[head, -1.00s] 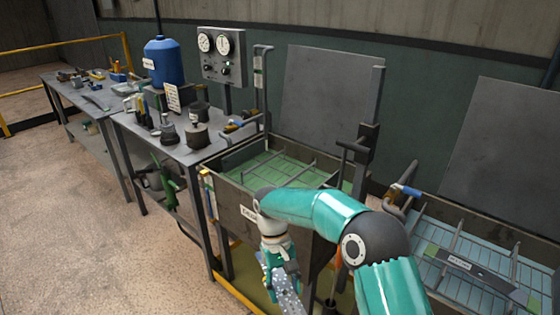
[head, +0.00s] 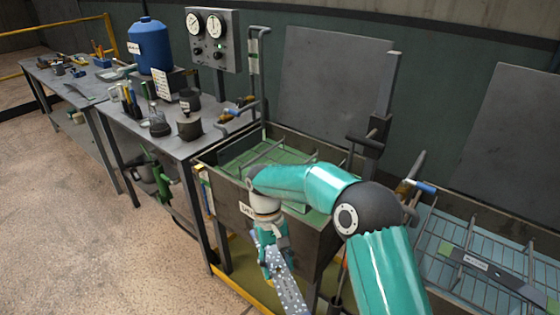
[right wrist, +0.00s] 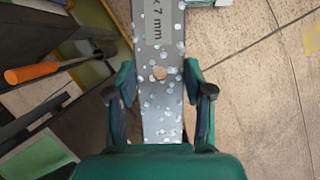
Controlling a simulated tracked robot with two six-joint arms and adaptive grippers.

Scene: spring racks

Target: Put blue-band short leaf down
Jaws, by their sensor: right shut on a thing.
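My right gripper (head: 275,262) is shut on a grey leaf (head: 291,292) with pale speckles, low in front of the left tank. In the right wrist view, the leaf (right wrist: 155,35) passes between both fingers of my right gripper (right wrist: 160,92). It has a round hole and a label ending in "7 mm". No blue band can be made out on the leaf, and its ends run out of view. My left gripper is not in view.
The left tank (head: 232,199) has a green grid inside and an upright lid. The right tank has a wire rack and a dark labelled bar (head: 480,265). A cluttered bench (head: 165,140) stands left. Open floor (head: 80,240) lies at the lower left.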

